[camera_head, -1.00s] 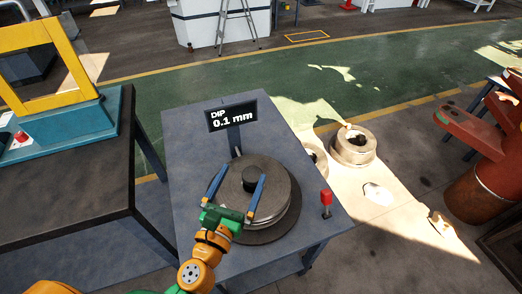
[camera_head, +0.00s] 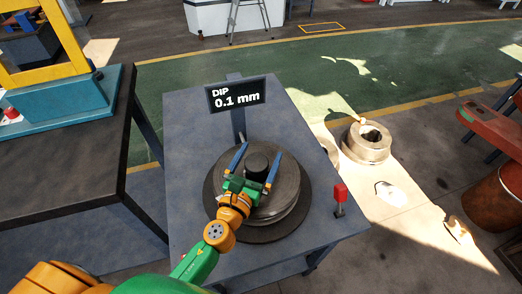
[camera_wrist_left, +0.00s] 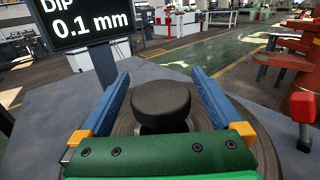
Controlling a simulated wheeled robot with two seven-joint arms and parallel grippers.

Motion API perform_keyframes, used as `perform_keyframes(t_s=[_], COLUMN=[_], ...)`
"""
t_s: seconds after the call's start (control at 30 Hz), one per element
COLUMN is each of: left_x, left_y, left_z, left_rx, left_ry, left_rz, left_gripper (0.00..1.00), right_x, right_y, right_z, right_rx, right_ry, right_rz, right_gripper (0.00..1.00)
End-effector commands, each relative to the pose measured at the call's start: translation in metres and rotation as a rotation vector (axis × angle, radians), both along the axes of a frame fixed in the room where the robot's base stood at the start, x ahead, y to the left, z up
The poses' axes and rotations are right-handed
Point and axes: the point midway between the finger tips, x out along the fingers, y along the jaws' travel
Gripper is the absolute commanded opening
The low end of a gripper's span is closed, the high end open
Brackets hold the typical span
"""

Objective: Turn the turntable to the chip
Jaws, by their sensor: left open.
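The turntable (camera_head: 290,222) is a dark round plate with a thick metal disc on the grey-blue table. A black knob (camera_head: 257,164) stands at the disc's middle; in the left wrist view the knob (camera_wrist_left: 160,104) sits between my blue fingers. My left gripper (camera_head: 257,162) is open, one finger on each side of the knob, with gaps showing. A display (camera_head: 236,95) behind the turntable reads "DIP 0.1 mm". I cannot make out a chip on the disc; the arm and gripper hide part of its near side. My right gripper is not in view.
A red button or switch (camera_head: 340,193) stands at the table's right edge. A dark bench (camera_head: 62,150) with a teal and yellow machine (camera_head: 65,100) is at the left. A metal ring (camera_head: 366,143) lies on the floor at the right.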

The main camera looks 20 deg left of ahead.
Motion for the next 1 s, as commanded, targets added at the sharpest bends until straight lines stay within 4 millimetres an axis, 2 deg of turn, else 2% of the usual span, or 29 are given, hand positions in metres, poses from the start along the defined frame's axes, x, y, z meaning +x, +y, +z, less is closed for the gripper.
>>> perform_keyframes(t_s=[0.1,0.3,0.33,0.6,0.7,1.0], left_x=[0.0101,0.0109,0.0110,0.0108,0.0107,0.0106], left_y=[-0.0010,-0.0011,-0.0010,-0.0010,-0.0008,-0.0012], left_z=[0.0006,-0.0005,-0.0005,-0.0005,-0.0005,-0.0004], left_rx=[-0.001,-0.001,-0.001,-0.001,-0.001,0.002], left_ry=[-0.001,0.000,0.000,0.000,0.000,0.000], left_rz=[0.000,0.000,0.000,0.000,0.000,-0.020], left_gripper=[1.00,1.00,0.97,0.24,0.00,0.00], right_x=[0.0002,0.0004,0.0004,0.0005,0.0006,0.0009], right_y=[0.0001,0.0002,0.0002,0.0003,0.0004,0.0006], right_z=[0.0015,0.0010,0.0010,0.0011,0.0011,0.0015], right_rx=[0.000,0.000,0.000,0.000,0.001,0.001], right_ry=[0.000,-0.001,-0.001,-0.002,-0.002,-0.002], right_rz=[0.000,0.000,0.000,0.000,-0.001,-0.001], right_gripper=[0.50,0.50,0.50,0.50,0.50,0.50])
